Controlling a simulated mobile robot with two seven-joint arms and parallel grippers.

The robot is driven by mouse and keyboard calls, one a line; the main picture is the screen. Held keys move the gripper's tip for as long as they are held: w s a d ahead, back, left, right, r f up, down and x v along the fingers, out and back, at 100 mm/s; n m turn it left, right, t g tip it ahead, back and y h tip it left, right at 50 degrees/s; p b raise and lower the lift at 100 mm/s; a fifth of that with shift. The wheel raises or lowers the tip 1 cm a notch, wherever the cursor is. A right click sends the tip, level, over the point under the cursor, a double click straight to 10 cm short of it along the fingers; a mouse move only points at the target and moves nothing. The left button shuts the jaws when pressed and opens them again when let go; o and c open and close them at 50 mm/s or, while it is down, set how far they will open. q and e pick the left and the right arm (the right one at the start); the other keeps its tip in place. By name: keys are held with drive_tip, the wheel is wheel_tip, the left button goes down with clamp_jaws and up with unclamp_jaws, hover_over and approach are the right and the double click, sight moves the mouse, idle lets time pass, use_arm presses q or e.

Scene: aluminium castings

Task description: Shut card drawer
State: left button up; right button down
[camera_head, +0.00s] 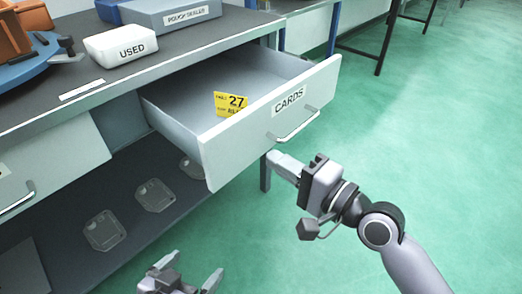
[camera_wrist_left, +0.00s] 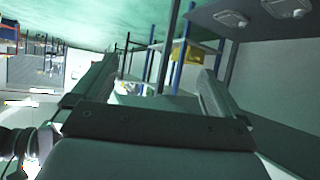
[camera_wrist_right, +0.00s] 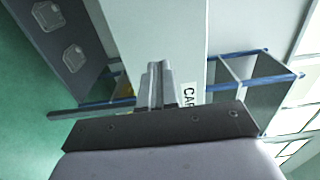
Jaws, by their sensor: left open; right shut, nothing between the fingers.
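The card drawer (camera_head: 255,140), labelled CARDS, is pulled well out from under the workbench. Its bar handle (camera_head: 293,127) is on the front panel. A yellow card (camera_head: 231,103) marked 27 is inside. My right gripper (camera_head: 278,163) is shut and empty, just below the handle and in front of the drawer front; whether it touches cannot be told. In the right wrist view its closed fingers (camera_wrist_right: 157,82) point at the pale drawer front (camera_wrist_right: 150,30), beside the label. My left gripper (camera_head: 197,281) is open and empty, low in front of the bench and away from the drawer.
The bench top (camera_head: 165,72) holds a white USED box (camera_head: 121,45) and a grey-blue box (camera_head: 180,14). Several grey castings (camera_head: 104,230) lie on the lower shelf. Green floor (camera_head: 430,130) at the right is clear.

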sight(249, 143)
drive_tip(key=x, duration=0.3)
drive_tip(key=shift+w+a+b, duration=0.25)
drive_tip(key=shift+a+b, duration=0.05)
drive_tip(key=shift+w+a, duration=0.3)
drive_tip(key=shift+a, duration=0.05)
use_arm(q)
drive_tip(key=shift+w+d+r, duration=0.2)
drive_tip(key=shift+d+r, duration=0.05)
drive_tip(key=shift+d, duration=0.15)
drive_tip(key=shift+r, duration=0.1)
use_arm(e)
drive_tip(key=shift+w+a, duration=0.1)
